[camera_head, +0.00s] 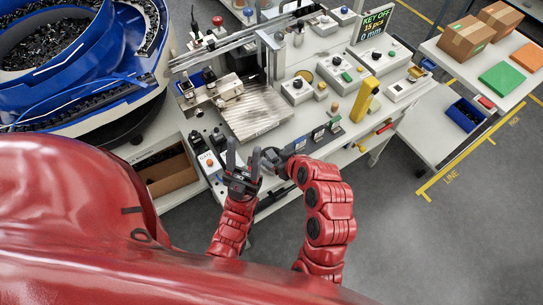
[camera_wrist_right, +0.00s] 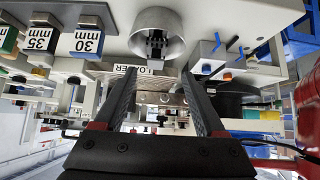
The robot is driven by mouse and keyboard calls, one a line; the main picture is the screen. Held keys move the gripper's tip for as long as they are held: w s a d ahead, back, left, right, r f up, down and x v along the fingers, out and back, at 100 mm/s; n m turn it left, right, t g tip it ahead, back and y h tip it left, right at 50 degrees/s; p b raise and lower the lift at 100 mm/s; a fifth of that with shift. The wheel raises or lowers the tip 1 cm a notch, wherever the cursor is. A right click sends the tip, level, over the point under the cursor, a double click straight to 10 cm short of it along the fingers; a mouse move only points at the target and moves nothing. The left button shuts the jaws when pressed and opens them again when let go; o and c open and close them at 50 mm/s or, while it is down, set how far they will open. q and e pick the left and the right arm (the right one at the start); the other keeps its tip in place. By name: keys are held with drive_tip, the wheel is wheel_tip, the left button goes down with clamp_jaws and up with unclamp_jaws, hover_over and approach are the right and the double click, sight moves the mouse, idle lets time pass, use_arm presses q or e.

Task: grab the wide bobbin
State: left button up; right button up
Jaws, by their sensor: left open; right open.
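I cannot pick out a wide bobbin with certainty in either view. My left gripper (camera_head: 243,163) is open and empty, its fingers pointing up near the bench's front edge. My right gripper (camera_head: 269,160) is just right of it in the head view, low over the front of the bench. In the right wrist view, my right gripper (camera_wrist_right: 159,80) is open, with nothing between its fingers. A round metal cup (camera_wrist_right: 172,48) with dark parts inside shows just beyond the fingertips. Blocks marked 30 mm (camera_wrist_right: 88,42) and 35 mm (camera_wrist_right: 40,38) are left of it.
A metal plate (camera_head: 254,112) lies on the white bench behind the grippers. A yellow post (camera_head: 365,100) stands to the right. A blue bowl feeder (camera_head: 75,60) with dark parts fills the upper left. A side table with cardboard boxes (camera_head: 467,37) is at the right.

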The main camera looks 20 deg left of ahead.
sight(274, 157)
drive_tip(key=w+f+p, duration=0.1)
drive_tip(key=w+a+f+p, duration=0.1)
drive_tip(key=f, duration=0.1)
drive_tip(key=shift+a, duration=0.1)
drive_tip(key=shift+w+a+f, duration=0.2)
drive_tip(key=shift+a+f, duration=0.15)
drive_tip(key=shift+f, duration=0.2)
clamp_jaws()
